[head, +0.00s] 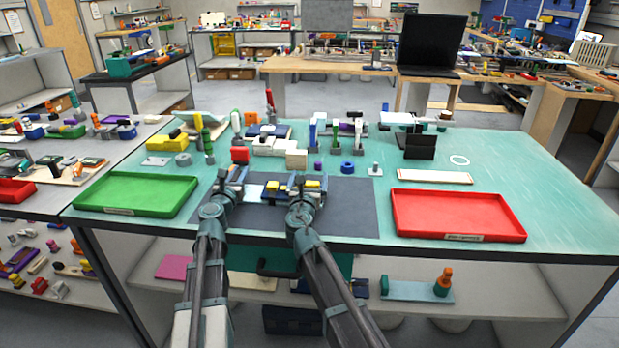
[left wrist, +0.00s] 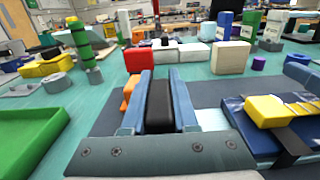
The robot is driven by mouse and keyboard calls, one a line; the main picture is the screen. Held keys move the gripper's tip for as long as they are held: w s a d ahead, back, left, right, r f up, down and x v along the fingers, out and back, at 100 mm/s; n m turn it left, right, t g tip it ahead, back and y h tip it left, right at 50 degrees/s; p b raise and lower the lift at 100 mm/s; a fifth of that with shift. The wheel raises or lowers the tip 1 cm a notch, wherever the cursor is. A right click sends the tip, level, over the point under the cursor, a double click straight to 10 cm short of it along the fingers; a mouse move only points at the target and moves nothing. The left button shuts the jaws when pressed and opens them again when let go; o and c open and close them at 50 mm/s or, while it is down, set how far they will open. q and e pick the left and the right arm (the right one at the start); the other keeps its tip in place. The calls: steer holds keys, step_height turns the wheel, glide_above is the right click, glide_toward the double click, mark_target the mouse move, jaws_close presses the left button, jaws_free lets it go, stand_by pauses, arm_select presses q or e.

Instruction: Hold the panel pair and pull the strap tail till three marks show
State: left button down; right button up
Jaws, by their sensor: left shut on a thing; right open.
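The panel pair lies on the dark mat, with a white part (head: 254,191) and a blue part (left wrist: 240,107) bearing a yellow block (left wrist: 267,111). A dark strap (left wrist: 284,140) crosses the blue part. My left gripper (head: 232,176) is at the pair's left side, its two blue fingers shut on a dark upright piece (left wrist: 160,106); I cannot tell how that piece joins the panels. My right gripper (head: 306,184) is open at the pair's right side, near a second yellow piece (head: 312,184).
A green tray (head: 137,211) stands to the left and a red tray (head: 457,238) to the right. Several blocks, including a red one (head: 240,154) and a white one (head: 296,159), stand behind the mat (head: 350,205). The mat's right part is clear.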

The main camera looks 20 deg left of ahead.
steer(key=v, duration=1.1)
steer(key=shift+s, duration=0.2)
arm_select(q)
steer(key=c, duration=0.6)
jaws_free()
steer(key=v, duration=1.2)
steer(key=shift+s, duration=0.1)
steer(key=shift+f, duration=0.1)
arm_select(e)
steer(key=shift+f, duration=0.1)
